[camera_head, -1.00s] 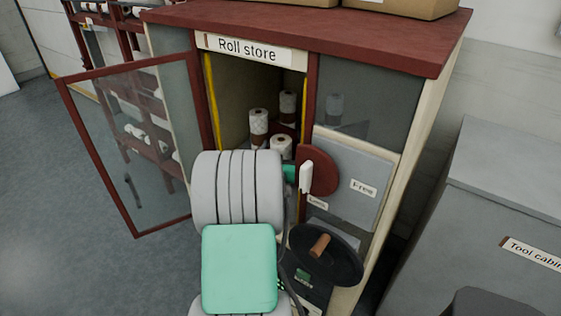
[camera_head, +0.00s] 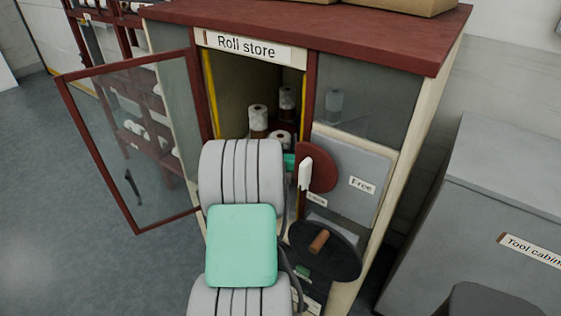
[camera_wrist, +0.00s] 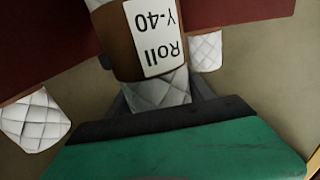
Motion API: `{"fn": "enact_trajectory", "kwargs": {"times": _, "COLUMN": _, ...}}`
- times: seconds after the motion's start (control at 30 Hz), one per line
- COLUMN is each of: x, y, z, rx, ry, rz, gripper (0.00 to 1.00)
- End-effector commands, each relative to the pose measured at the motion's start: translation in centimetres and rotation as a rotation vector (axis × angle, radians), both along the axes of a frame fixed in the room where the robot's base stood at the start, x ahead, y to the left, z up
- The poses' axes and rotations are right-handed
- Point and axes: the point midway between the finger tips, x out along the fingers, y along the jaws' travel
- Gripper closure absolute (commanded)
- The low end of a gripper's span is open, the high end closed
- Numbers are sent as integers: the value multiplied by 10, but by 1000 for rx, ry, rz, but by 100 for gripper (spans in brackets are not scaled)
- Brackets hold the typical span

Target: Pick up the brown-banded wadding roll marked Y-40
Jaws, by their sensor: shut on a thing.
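The brown-banded wadding roll (camera_wrist: 122,45) fills the top middle of the wrist view. Its white label reads "Roll Y-40" and appears upside down. White quilted wadding shows beyond the band at both ends. My gripper (camera_wrist: 160,96) is shut on this roll, with dark fingers on either side of it. In the head view my arm hides the gripper inside the open roll store (camera_head: 246,46). Rolls show there at the left (camera_head: 258,118), at the back (camera_head: 287,99) and just above my arm (camera_head: 280,138); I cannot tell which is Y-40.
Other white quilted rolls stand at the left (camera_wrist: 35,120) and right (camera_wrist: 206,50) in the wrist view. The glass door (camera_head: 130,150) stands open to the left. A round dark handwheel (camera_head: 325,250) and a red disc (camera_head: 318,167) with a white handle sit right of my arm.

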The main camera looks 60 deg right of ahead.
Motion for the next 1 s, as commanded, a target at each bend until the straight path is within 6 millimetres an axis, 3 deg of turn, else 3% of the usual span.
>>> {"fn": "enact_trajectory", "kwargs": {"times": 0.43, "x": 0, "y": 0, "z": 0, "rx": 1, "ry": 0, "rz": 0, "gripper": 99}}
{"fn": "enact_trajectory", "kwargs": {"times": 0.67, "x": 0, "y": 0, "z": 1, "rx": 0, "ry": 0, "rz": 0, "gripper": 100}}
{"fn": "enact_trajectory", "kwargs": {"times": 0.77, "x": 0, "y": 0, "z": 11, "rx": -1, "ry": -3, "rz": 0, "gripper": 100}}
{"fn": "enact_trajectory", "kwargs": {"times": 1.0, "x": -1, "y": 0, "z": 67, "rx": -5, "ry": -4, "rz": -1, "gripper": 100}}
